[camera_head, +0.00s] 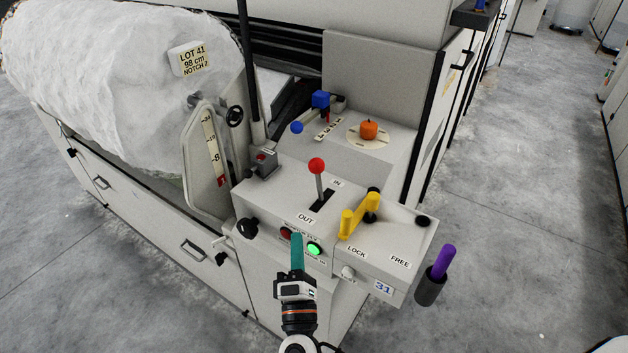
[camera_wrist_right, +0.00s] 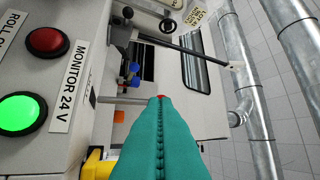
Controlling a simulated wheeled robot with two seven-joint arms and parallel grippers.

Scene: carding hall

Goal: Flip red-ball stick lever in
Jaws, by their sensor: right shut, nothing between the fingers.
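The red-ball lever (camera_head: 317,166) stands up from a dark slot on the sloped grey panel, between the IN label (camera_head: 338,183) and the OUT label (camera_head: 306,219). Its exact position along the slot is hard to tell. My right gripper (camera_head: 297,237) has teal fingers shut together and empty. It is in front of the panel, below the OUT label, apart from the lever. In the right wrist view the shut fingers (camera_wrist_right: 160,100) point toward the lever; its grey stick (camera_wrist_right: 118,100) shows at left and its red ball is mostly hidden behind the fingertips. My left gripper is not in view.
A yellow handle (camera_head: 358,215) stands right of the slot, near the LOCK and FREE labels. A red button (camera_head: 286,233) and a lit green button (camera_head: 315,249) flank my fingers. An orange knob (camera_head: 368,129) and a blue-ball lever (camera_head: 297,127) are behind. A purple handle (camera_head: 444,262) is at right.

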